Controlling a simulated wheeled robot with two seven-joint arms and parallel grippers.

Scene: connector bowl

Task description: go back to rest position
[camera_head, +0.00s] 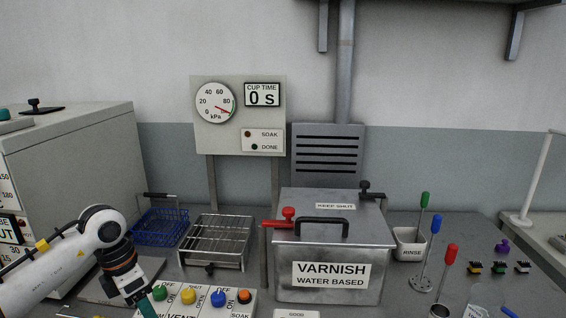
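My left arm comes in from the lower left, white with a dark wrist. My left gripper (140,298) points down at the bottom edge, by the left end of a control box (205,307) with coloured knobs. Its fingers are small and partly cut off by the frame, so I cannot tell whether they are open or shut. My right arm and gripper are not in view.
A closed metal varnish box (332,262) stands mid-bench. A wire rack (216,240) and blue basket (160,227) are left of it. A rinse cup (409,244), coloured-handled tools and small connectors (498,267) are on the right. A large grey cabinet (75,165) stands left.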

